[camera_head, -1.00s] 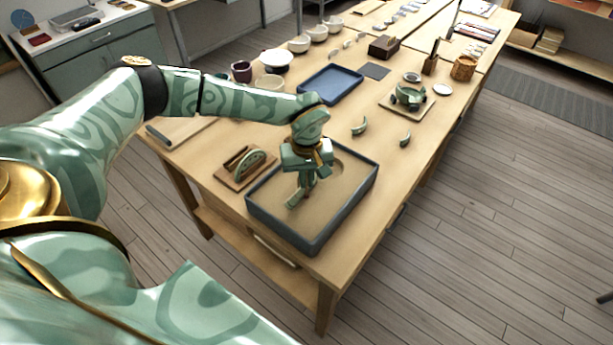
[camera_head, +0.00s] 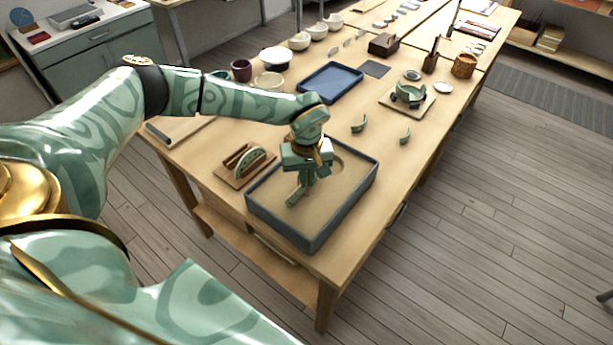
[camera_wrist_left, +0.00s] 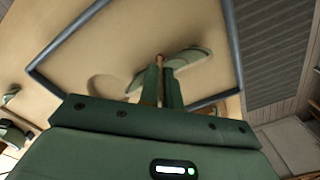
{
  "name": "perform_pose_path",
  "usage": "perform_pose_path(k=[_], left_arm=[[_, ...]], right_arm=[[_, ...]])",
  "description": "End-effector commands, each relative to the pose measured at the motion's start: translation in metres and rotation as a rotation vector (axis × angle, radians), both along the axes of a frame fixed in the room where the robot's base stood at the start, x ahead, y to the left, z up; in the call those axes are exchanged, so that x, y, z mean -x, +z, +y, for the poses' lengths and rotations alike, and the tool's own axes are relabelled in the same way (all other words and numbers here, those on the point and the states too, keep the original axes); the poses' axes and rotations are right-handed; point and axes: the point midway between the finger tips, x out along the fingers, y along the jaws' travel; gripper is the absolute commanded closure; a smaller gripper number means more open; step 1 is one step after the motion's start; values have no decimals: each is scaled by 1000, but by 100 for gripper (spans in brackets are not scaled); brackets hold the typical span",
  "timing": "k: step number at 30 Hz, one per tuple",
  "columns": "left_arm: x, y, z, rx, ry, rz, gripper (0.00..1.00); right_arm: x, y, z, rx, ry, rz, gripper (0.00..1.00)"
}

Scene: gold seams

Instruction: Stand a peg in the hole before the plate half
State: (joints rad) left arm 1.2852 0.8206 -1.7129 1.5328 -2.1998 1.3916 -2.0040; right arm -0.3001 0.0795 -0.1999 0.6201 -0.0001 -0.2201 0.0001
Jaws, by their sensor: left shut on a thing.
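My left gripper (camera_head: 307,182) points down over the sand in a blue-grey tray (camera_head: 262,215). In the left wrist view, its fingers (camera_wrist_left: 160,78) are shut on a thin brown peg (camera_wrist_left: 160,60), whose end shows between the fingertips. A green plate half (camera_wrist_left: 188,60) is right beside the fingertips there; in the head view the plate half (camera_head: 293,198) shows just below and left of the gripper, partly covered by it. The hole and the peg's lower end are hidden, so I cannot tell whether the peg is in it. My right gripper is not in view.
A wooden rack (camera_head: 229,174) holding a green-edged piece stands left of the tray. A round hollow shows in the sand behind the gripper. Two green shards (camera_head: 359,125) (camera_head: 405,137), a blue tray (camera_head: 331,82) and a board with a green ring-shaped piece (camera_head: 408,97) lie farther back.

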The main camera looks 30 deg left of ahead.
Motion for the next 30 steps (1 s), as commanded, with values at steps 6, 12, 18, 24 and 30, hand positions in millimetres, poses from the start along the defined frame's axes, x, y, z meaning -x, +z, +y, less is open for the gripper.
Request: perform_pose_path(k=[6, 12, 18, 24, 30], left_arm=[[0, -1, 0, -1, 0, 1, 100], [0, -1, 0, -1, 0, 1, 81], [1, -1, 0, -1, 0, 2, 69], [1, -1, 0, -1, 0, 2, 48], [1, -1, 0, -1, 0, 2, 48]], right_arm=[[0, 0, 0, 0, 0, 0, 45], [0, 0, 0, 0, 0, 0, 45], [0, 0, 0, 0, 0, 0, 45], [0, 0, 0, 0, 0, 0, 45], [0, 0, 0, 0, 0, 0, 45]])
